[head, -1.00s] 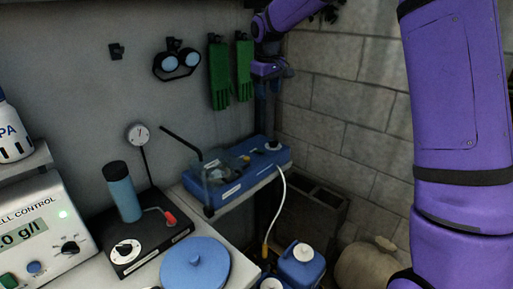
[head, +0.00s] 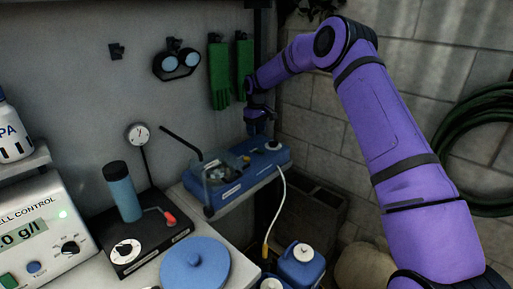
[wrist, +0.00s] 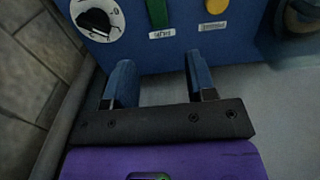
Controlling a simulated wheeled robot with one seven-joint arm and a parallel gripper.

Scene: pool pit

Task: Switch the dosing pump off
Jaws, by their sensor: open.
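The dosing pump (head: 265,160) is a blue box on a small wall shelf, with a clear cover at its left and a pale hose at its right. My gripper (head: 261,130) is just above and behind its right part. In the wrist view my gripper (wrist: 158,60) is open and empty, its two blue fingers pointing at a blue panel (wrist: 140,52), apparently the pump's. The panel carries a black-and-white dial (wrist: 97,18), a green switch (wrist: 157,14) and a yellow button (wrist: 216,6), with small labels. The switch is cut off by the frame's top edge, so its position is unclear.
A block wall (head: 320,130) stands close on the right. Green gloves (head: 220,75) and goggles (head: 177,62) hang on the back wall. Blue canisters (head: 301,266) stand below the shelf. A bench with a cell control box (head: 40,235) and a stirrer is at left.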

